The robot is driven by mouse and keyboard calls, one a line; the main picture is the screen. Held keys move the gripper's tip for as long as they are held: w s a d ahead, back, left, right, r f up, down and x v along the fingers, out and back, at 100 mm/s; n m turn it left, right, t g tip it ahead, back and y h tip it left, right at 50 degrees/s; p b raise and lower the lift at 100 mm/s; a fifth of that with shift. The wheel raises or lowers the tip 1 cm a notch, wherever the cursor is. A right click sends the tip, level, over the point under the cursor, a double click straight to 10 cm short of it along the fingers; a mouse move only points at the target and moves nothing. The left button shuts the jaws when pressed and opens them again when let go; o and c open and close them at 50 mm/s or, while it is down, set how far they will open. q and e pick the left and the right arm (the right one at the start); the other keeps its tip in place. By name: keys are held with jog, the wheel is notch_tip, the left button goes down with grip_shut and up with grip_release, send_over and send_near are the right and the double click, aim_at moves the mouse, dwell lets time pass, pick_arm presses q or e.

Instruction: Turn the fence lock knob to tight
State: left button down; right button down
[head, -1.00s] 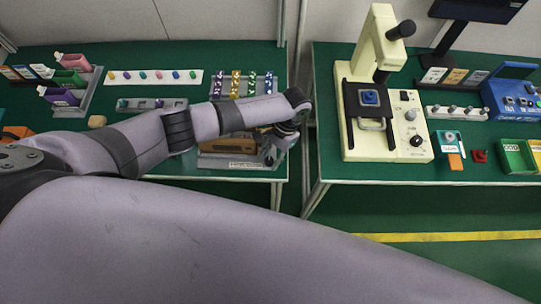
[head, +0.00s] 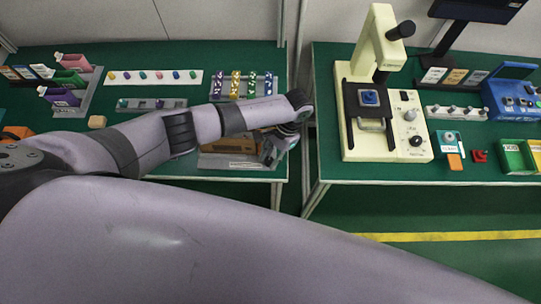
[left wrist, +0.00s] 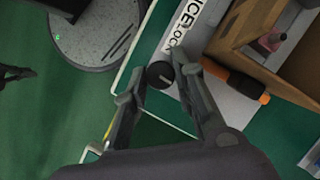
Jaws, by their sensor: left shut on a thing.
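The fence lock knob (left wrist: 160,74) is a small round black knob with a pale line on top. In the left wrist view it sits between the fingertips of my left gripper (left wrist: 158,80), which is shut on it. A white label plate (left wrist: 180,30) beside it shows part of the words "FENCE LOCK". In the head view my left gripper (head: 271,158) is at the right end of the brown fixture (head: 230,146), near the table's front right corner. The knob is hidden there.
An orange-and-black rod (left wrist: 245,84) lies beside the plate in the wrist view. A rack of coloured pieces (head: 243,86) stands behind my left arm. A gap separates this table from the right table with a cream machine (head: 375,60).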

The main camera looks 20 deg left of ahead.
pick_arm(q)
jog(key=m+t+p, duration=0.1)
jog(key=m, duration=0.2)
jog(key=shift+d+r+y, duration=0.1)
jog(key=shift+y, duration=0.3)
jog(key=m+t+p, duration=0.1)
jog(key=m, duration=0.2)
jog(key=shift+s+m+y+p, duration=0.15)
jog(key=shift+m+y+p, duration=0.2)
jog(key=shift+m+y, duration=0.05)
jog(key=m+t+p, duration=0.1)
jog(key=m, duration=0.2)
jog(key=m+t+p, duration=0.1)
jog(key=m+p, duration=0.1)
jog(key=m, duration=0.1)
jog(key=shift+s+t, duration=0.15)
jog(key=shift+t, duration=0.15)
jog(key=m+t, duration=0.1)
jog(key=m, duration=0.3)
jog(key=shift+p, duration=0.35)
jog(key=m+t, duration=0.1)
jog(key=m, duration=0.1)
jog(key=m+h, duration=0.1)
jog(key=m, duration=0.1)
jog(key=shift+s+m+t, duration=0.1)
jog(key=shift+m+t, duration=0.3)
jog(key=c, duration=1.6)
grip_release()
jog(key=shift+c, duration=0.2)
